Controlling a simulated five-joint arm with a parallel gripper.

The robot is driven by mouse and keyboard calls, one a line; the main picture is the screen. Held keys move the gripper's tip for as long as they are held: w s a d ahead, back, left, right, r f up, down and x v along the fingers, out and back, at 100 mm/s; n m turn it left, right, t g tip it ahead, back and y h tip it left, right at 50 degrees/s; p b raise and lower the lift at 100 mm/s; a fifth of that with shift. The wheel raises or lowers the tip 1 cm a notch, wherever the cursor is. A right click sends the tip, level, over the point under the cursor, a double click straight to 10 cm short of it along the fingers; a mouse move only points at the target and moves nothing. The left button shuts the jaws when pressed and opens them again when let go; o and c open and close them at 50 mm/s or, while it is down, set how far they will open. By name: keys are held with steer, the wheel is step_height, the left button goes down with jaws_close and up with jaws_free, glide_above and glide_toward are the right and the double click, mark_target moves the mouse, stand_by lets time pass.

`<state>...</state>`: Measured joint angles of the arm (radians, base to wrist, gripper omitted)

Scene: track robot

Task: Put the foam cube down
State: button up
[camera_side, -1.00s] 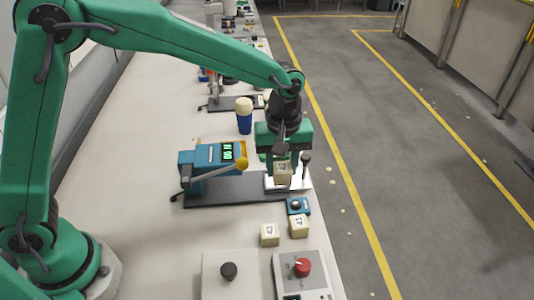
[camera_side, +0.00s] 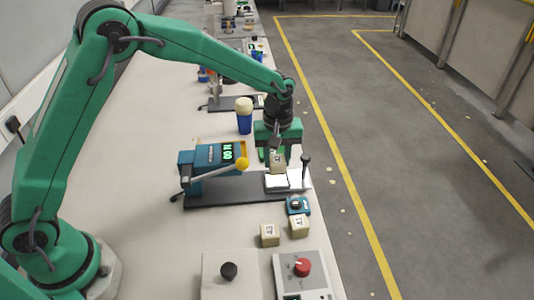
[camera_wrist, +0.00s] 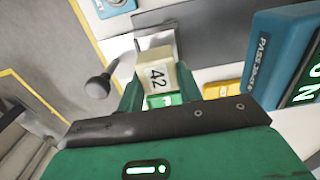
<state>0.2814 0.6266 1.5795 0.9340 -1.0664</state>
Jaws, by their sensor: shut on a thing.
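My gripper (camera_side: 278,158) is shut on a cream foam cube (camera_side: 278,163). In the wrist view the cube (camera_wrist: 156,74) shows the number 42 between the two green fingers of my gripper (camera_wrist: 160,92). The cube is above the white plates (camera_side: 277,182) at the right end of a tester's dark base (camera_side: 225,192), with a small gap under it in the side view.
Two more cream cubes, one (camera_side: 269,235) left of the other (camera_side: 299,227), sit in front of the tester. A black-knobbed post (camera_side: 305,160), a small blue knob box (camera_side: 298,205) and a red-knob panel (camera_side: 302,268) are close by.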

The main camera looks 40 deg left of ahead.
mark_target(276, 168)
steer(key=shift+f, duration=1.75)
steer(key=shift+f, duration=0.1)
steer(key=o, duration=1)
steer(key=shift+c, duration=0.2)
step_height(276, 168, up, 12)
steer(key=shift+f, duration=0.1)
steer(key=shift+r, duration=0.25)
